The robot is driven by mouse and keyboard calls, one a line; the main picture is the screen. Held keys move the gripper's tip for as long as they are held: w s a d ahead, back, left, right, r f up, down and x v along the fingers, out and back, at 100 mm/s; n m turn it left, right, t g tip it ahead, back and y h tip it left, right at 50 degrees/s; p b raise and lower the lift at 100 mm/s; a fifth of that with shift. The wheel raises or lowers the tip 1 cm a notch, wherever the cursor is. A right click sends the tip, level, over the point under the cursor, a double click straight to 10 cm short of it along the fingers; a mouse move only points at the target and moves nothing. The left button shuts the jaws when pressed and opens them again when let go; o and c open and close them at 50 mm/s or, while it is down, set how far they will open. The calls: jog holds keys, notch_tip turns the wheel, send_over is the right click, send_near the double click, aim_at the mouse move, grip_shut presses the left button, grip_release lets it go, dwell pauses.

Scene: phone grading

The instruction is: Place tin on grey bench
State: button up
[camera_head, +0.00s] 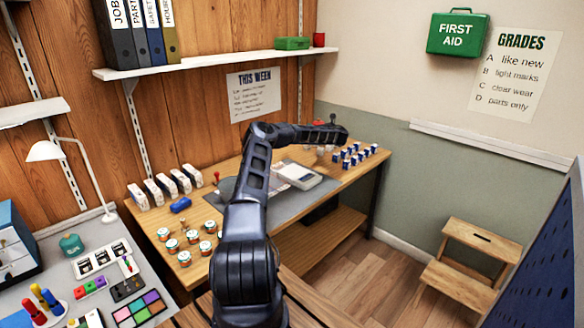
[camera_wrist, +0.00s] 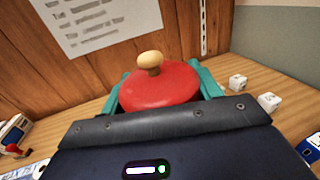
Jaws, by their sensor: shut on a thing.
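My gripper (camera_wrist: 160,95) is shut on a red round tin (camera_wrist: 165,86) with a pale knob on its lid. The teal fingers show on both sides of it in the wrist view. In the head view my arm reaches over the wooden bench (camera_head: 318,218), with the gripper end beyond the mat, near the back right. The tin is mostly hidden there. The grey bench (camera_head: 153,288) is at the lower left. A teal tin (camera_head: 70,245) with a knob stands on it.
The grey bench also carries a white lamp (camera_head: 45,151), coloured pegs (camera_head: 45,300), trays and a colour palette (camera_head: 138,310). The wooden bench holds several white-lidded jars (camera_head: 185,258), white boxes (camera_head: 153,192), a device (camera_head: 297,175) and small blue-and-white boxes (camera_head: 355,155). A wooden step stool (camera_head: 470,255) stands right.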

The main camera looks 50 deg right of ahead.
notch_tip(320, 180, down, 19)
dwell(0.6)
jog(key=shift+f, duration=0.1)
jog(key=o, duration=1.7)
